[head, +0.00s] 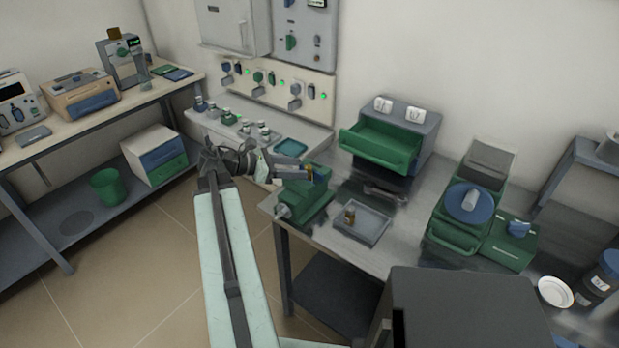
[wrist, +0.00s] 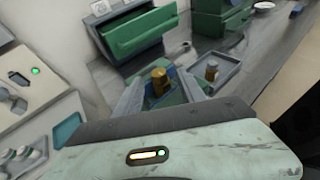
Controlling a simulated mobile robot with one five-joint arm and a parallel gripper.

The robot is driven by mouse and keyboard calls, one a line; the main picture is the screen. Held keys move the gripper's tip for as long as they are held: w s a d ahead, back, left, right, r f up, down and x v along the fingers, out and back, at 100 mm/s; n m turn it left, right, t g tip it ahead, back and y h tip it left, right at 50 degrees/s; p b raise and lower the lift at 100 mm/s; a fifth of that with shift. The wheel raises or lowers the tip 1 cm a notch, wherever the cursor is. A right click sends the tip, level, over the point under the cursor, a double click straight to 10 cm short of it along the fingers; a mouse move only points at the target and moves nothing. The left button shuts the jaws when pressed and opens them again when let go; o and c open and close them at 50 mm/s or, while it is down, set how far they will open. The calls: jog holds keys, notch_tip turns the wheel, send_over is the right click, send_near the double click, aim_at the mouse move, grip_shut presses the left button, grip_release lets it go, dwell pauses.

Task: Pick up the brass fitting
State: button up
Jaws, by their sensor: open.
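A brass fitting (head: 310,173) is at the top of the green vise (head: 307,203) on the metal bench. In the wrist view the brass fitting (wrist: 160,80) shows between the two fingers of my gripper (wrist: 161,92). My gripper (head: 300,173) is open and reaches over the vise from the left, with its fingers on either side of the fitting. Whether a finger touches it I cannot tell. The vise jaws are partly hidden by my fingers. A second small brass-coloured piece (head: 350,216) stands in a grey tray (head: 376,237), which also shows in the wrist view (wrist: 228,72).
A grey cabinet with an open green drawer (head: 380,149) stands behind the vise. A green device with a blue disc (head: 457,202) is on the right. Small bottles (head: 229,118) and a teal tray (head: 290,148) are on the shelf at the left.

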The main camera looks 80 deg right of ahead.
jog(key=shift+x, duration=1.15)
grip_shut()
notch_tip(320, 180, up, 10)
jog(key=p, duration=1)
